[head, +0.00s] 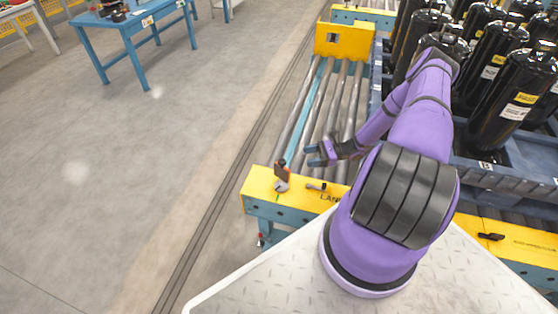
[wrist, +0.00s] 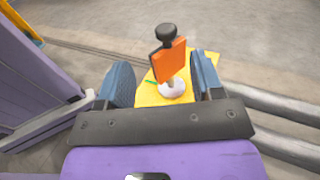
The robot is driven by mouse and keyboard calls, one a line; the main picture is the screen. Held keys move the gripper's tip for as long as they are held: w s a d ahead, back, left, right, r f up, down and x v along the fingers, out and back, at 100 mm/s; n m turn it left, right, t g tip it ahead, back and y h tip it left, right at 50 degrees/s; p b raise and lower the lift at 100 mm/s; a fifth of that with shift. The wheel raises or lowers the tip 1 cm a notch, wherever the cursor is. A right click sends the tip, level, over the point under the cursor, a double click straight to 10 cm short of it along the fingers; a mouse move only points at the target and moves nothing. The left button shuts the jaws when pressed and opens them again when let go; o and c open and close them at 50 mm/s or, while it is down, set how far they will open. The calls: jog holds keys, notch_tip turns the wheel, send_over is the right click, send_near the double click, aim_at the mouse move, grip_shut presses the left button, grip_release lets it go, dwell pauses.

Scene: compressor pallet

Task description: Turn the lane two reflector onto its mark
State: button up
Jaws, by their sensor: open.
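The lane two reflector (head: 282,177) stands upright on the yellow end plate (head: 262,188) of the roller lane. In the wrist view it shows an orange panel (wrist: 170,62), a black knob (wrist: 166,33) on top and a round pale base (wrist: 172,89). The panel is turned at an angle to my gripper. A small green mark (wrist: 154,82) shows on the yellow plate beside the base. My gripper (head: 313,155) is open and empty, with blue fingers. In the wrist view the reflector appears between the fingers (wrist: 161,70), beyond their tips; in the head view they are apart.
Rollers (head: 333,98) run back to a yellow block (head: 345,40). Black compressors (head: 508,90) stand on a blue pallet (head: 515,178) at right. The floor at left is clear up to a blue table (head: 128,25).

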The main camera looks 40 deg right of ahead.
aim_at(282, 163)
jog(key=shift+m+t, duration=0.7)
jog(key=shift+t, duration=0.1)
jog(key=f+x, duration=0.1)
jog(key=x, duration=0.6)
jog(key=f+x, duration=0.1)
jog(key=x, duration=0.3)
jog(key=shift+a+f, duration=0.1)
jog(key=shift+f, duration=0.25)
